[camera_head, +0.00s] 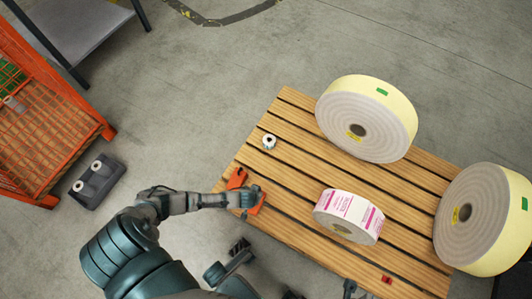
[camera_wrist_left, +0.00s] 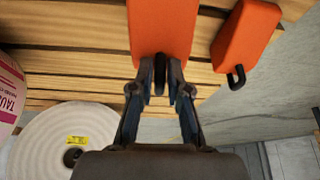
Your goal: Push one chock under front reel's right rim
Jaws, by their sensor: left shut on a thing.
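Two orange chocks with black handles are at the left part of the slatted wooden pallet. My left gripper (camera_head: 246,203) is shut on the handle of one chock (camera_head: 258,201), which fills the top middle of the left wrist view (camera_wrist_left: 160,28). The other chock (camera_head: 236,178) lies just beside it, free, and shows at upper right in the wrist view (camera_wrist_left: 245,35). A reel with pink and white labels (camera_head: 348,215) lies to the right of the held chock, apart from it. A dark part at the head view's bottom edge may be my right gripper (camera_head: 349,288); its fingers are unclear.
Two large reels with pale yellow sides, one at the back (camera_head: 367,118) and one at the right (camera_head: 484,219), rest on the pallet (camera_head: 290,218). A small white roll (camera_head: 269,141) and a red item (camera_head: 387,279) lie on it. An orange mesh cage (camera_head: 45,135) stands far left.

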